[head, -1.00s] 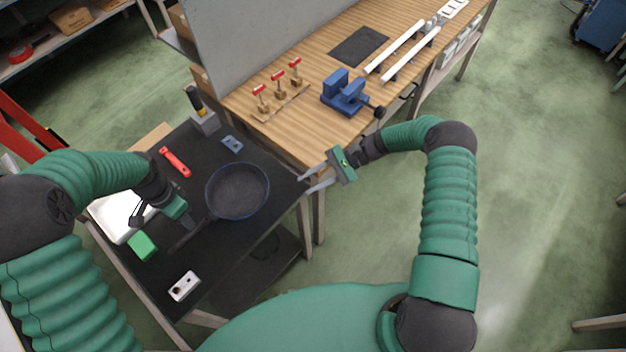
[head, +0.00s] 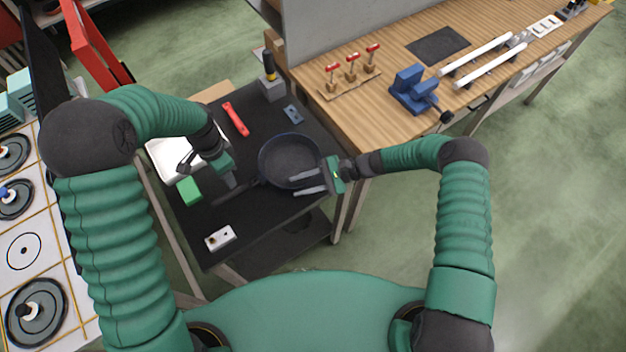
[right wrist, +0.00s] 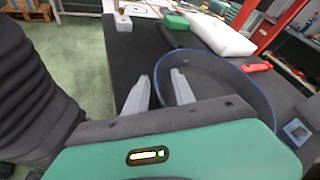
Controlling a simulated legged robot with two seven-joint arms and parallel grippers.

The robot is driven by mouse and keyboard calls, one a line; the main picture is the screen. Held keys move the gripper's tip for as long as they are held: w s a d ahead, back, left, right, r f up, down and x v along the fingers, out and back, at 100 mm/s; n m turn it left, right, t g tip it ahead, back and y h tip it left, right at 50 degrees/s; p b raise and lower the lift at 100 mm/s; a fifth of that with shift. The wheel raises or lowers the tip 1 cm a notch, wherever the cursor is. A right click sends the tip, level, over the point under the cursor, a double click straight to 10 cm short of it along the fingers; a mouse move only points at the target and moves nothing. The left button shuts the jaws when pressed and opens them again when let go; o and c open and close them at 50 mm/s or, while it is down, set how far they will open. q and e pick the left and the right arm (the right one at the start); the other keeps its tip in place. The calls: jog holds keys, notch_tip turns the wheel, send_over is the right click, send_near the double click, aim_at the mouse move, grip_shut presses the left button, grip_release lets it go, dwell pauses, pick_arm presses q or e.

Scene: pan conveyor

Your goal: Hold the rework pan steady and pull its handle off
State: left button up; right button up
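The dark pan with a blue rim (head: 290,158) lies on the black table. Its dark handle (head: 232,195) points to the lower left. My right gripper (head: 300,183) is open at the pan's near right side. In the right wrist view, the fingers (right wrist: 160,90) are apart, one outside the blue-rimmed pan (right wrist: 228,78) and one overlapping its rim; contact cannot be told. My left gripper (head: 232,182) points down just above or beside the handle. Whether its fingers are apart or touch the handle cannot be made out.
The black table (head: 268,222) also bears a white tray (head: 163,160), green block (head: 188,191), red tool (head: 236,119), white socket box (head: 220,238) and small blue-grey part (head: 293,113). A wooden bench (head: 375,115) with a blue vise (head: 415,92) adjoins it at the right.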

jog(key=shift+a, duration=0.4)
jog(key=shift+c, duration=0.4)
jog(key=shift+d, duration=0.4)
jog(key=c, duration=0.5)
jog(key=shift+d, duration=0.55)
grip_shut()
jog(key=shift+a, duration=0.6)
pick_arm(q)
jog(key=shift+o, duration=0.3)
jog(key=shift+d, duration=0.15)
pick_arm(e)
jog(key=shift+d, duration=0.25)
